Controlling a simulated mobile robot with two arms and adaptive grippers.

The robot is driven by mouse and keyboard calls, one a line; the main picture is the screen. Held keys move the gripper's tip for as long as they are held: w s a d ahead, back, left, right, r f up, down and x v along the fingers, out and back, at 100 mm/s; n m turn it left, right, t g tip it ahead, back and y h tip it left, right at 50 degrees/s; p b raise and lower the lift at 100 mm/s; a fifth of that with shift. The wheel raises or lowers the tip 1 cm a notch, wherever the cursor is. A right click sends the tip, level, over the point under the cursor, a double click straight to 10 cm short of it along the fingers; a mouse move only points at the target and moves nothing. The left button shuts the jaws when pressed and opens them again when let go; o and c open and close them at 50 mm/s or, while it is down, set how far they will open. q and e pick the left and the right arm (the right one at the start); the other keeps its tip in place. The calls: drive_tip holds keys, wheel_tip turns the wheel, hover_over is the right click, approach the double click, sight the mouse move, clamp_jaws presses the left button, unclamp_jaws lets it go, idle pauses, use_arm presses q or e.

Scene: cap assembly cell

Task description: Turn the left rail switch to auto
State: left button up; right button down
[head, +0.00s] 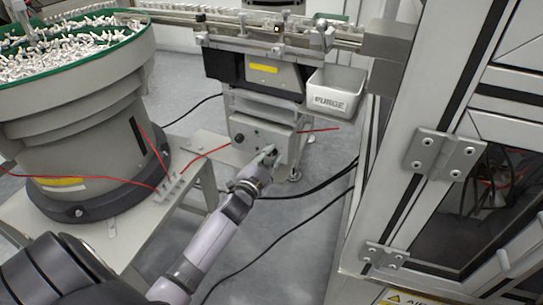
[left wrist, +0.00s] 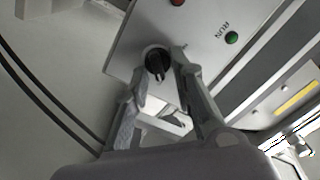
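The switch box (head: 250,137) is a light box under the rail; its front panel (left wrist: 205,22) fills the top of the left wrist view. A black rotary switch (left wrist: 157,62) with a small handle is on that panel, near a red button (left wrist: 178,2) and a green button (left wrist: 232,38) by the word RUN. My left gripper (head: 268,153) is at the box front. In the left wrist view its two fingers (left wrist: 160,62) are spread, one on each side of the switch. I cannot tell whether they touch it. My right gripper is not in view.
A bowl feeder (head: 90,110) full of small parts stands on a table at left. The PURGE bin (head: 337,100) hangs above right of the box. A framed cabinet (head: 425,160) fills the right. Red cables and black floor cables run nearby.

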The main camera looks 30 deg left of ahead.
use_arm(q)
drive_tip(key=o, duration=0.3)
drive_tip(key=s+d, duration=0.1)
drive_tip(key=s, duration=1.1)
drive_tip(key=shift+d, duration=0.3)
drive_tip(key=shift+w, duration=0.1)
